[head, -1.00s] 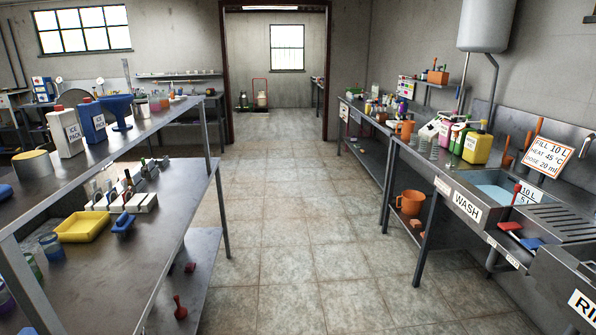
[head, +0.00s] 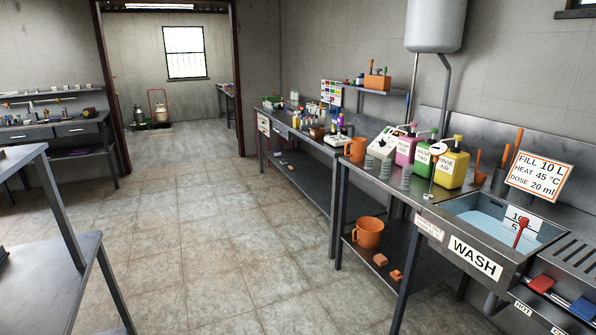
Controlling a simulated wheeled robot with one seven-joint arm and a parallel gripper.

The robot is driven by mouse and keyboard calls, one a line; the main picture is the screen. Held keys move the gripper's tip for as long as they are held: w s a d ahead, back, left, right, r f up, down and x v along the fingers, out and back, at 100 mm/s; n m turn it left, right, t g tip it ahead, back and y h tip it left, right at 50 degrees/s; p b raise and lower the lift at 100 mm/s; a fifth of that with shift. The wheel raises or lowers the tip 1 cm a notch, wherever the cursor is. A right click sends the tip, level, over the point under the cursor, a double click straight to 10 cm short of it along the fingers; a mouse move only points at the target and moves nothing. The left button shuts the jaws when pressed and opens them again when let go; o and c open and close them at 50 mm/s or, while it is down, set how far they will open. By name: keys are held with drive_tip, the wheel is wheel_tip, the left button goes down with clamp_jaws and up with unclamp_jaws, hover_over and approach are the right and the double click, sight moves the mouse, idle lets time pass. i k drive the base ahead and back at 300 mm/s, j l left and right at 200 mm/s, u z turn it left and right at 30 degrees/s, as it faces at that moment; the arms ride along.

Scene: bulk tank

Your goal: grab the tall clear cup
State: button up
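I cannot pick out a tall clear cup for certain. On the wash bench to the right, two small greyish ribbed upright pieces, a left one (head: 385,169) and a right one (head: 406,178), stand near the front edge; they are too small to tell whether either is a clear cup. A thin upright piece (head: 430,182) stands beside them, near the sink. My gripper is not in view, so its state does not show.
The wash bench holds an orange jug (head: 355,150), pink (head: 406,149), green (head: 424,156) and yellow (head: 452,166) pump bottles, and a water-filled sink (head: 490,222). A steel shelf unit (head: 60,230) stands at left. The tiled floor (head: 220,230) between is clear.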

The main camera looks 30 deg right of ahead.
sight(407, 169)
drive_tip(key=i+z, duration=0.1)
drive_tip(key=i, duration=0.85)
drive_tip(key=i+j, duration=0.2)
drive_tip(key=i, duration=0.7)
drive_tip(key=i+j+z, duration=0.15)
drive_tip(key=i+z, duration=0.3)
drive_tip(key=i+j+z, duration=0.45)
drive_tip(key=i, duration=0.2)
drive_tip(key=i+j+z, duration=0.4)
drive_tip(key=i+j, duration=0.05)
drive_tip(key=i, duration=0.05)
